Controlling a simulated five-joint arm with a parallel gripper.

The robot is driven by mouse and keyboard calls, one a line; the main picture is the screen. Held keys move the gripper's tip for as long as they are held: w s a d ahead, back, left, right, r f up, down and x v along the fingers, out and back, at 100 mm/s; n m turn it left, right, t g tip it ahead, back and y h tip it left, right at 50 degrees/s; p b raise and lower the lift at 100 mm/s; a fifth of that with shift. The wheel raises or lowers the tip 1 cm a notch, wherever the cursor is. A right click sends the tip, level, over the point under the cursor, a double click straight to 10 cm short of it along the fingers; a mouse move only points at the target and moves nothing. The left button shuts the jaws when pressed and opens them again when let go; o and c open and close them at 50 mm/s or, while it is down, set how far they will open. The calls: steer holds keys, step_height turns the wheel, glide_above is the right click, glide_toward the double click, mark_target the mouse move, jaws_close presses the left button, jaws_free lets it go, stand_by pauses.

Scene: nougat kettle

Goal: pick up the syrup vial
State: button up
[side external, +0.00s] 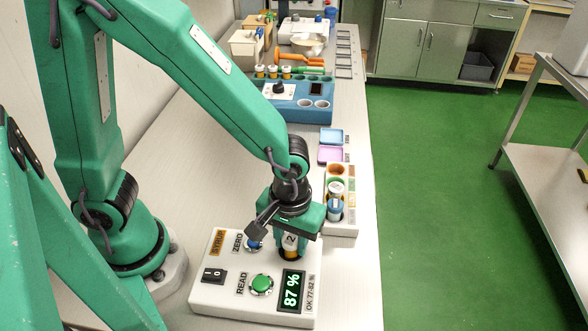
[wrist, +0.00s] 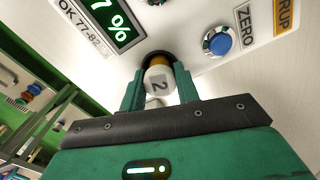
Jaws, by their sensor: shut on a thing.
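The syrup vial (side external: 289,241) has a white cap marked 2 and an amber body. It stands at the dark round well of the white syrup meter (side external: 213,293); I cannot tell how deep it sits. My gripper (side external: 290,236) points down over the meter and is shut on the vial. In the wrist view the vial (wrist: 158,84) is between the two green fingers (wrist: 158,78), with its lower end at the dark well. The meter's display (side external: 291,290) reads 87 %, beside a label OK 77-82 %.
The meter has a green READ button (side external: 262,285), a blue ZERO button (wrist: 218,42) and a black switch (side external: 213,276). A white rack (side external: 345,229) with vials stands just behind right. Pink (side external: 330,155) and blue pads and a blue station (side external: 325,88) lie farther back.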

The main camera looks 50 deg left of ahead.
mark_target(290, 241)
steer(key=shift+r, duration=0.15)
steer(key=shift+r, duration=1.15)
steer(key=shift+s+d+r, duration=0.1)
steer(key=shift+s+r, duration=0.05)
steer(key=shift+r, duration=0.35)
steer(key=shift+s+d+r, duration=0.1)
steer(key=shift+r, duration=0.35)
steer(key=s+d+r, duration=0.4)
steer(key=s+r, duration=0.2)
steer(key=s, duration=0.4)
steer(key=shift+d+r, duration=0.2)
steer(key=shift+r, duration=0.05)
steer(key=shift+s, duration=0.1)
